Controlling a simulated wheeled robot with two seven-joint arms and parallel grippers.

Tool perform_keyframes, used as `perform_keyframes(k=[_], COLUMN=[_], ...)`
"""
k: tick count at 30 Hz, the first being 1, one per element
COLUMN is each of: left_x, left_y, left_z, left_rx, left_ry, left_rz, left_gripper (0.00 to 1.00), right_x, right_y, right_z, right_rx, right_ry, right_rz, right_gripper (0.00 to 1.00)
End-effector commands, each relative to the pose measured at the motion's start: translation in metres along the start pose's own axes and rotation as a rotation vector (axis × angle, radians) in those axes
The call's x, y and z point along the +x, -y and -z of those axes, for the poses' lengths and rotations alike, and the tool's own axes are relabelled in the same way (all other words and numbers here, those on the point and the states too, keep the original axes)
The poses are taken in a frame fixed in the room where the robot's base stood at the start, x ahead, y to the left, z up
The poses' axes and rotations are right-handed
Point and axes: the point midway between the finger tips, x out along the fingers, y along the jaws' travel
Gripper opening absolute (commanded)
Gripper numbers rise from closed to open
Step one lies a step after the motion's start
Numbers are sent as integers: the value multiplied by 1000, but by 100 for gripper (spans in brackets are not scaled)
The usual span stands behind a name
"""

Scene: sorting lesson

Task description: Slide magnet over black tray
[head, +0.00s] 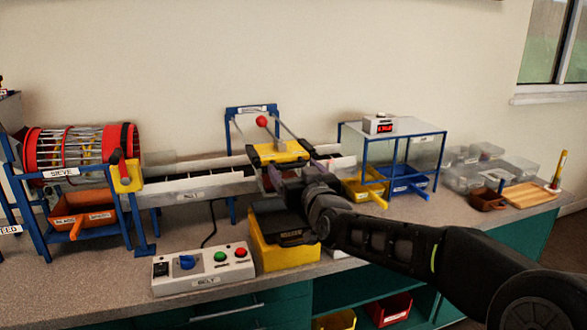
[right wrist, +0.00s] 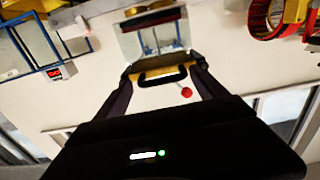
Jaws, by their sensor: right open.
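I cannot tell whether the fingers touch the handle. The black tray (head: 290,238) sits on a yellow box in front of the belt, partly hidden by my right arm. My left gripper is out of view.
A belt control box (head: 204,268) stands front left of the tray. A red sieve drum (head: 80,147) is at left, an orange tray (head: 82,218) below it. A blue frame (head: 392,140) holds yellow and blue trays at right. Clear bins (head: 465,178) stand beyond.

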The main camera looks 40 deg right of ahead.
Motion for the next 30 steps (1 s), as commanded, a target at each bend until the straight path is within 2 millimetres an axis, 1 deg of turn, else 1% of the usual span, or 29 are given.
perform_keyframes(k=[6, 9, 12, 16, 30], left_x=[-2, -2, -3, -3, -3], left_y=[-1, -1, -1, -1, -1], left_z=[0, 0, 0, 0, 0], left_rx=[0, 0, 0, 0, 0], left_ry=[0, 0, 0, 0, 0], left_rz=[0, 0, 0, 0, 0], left_gripper=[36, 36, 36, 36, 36], right_x=[-37, -52, -61, -64, -64], right_y=[-2, -2, -2, -1, -1], right_z=[1, 1, 0, -1, -1], right_rx=[3, 2, 2, 1, 1], right_ry=[-1, -1, 1, 1, 1], right_rz=[-3, -2, -3, -2, -2], right_gripper=[82, 82, 82, 82, 82])
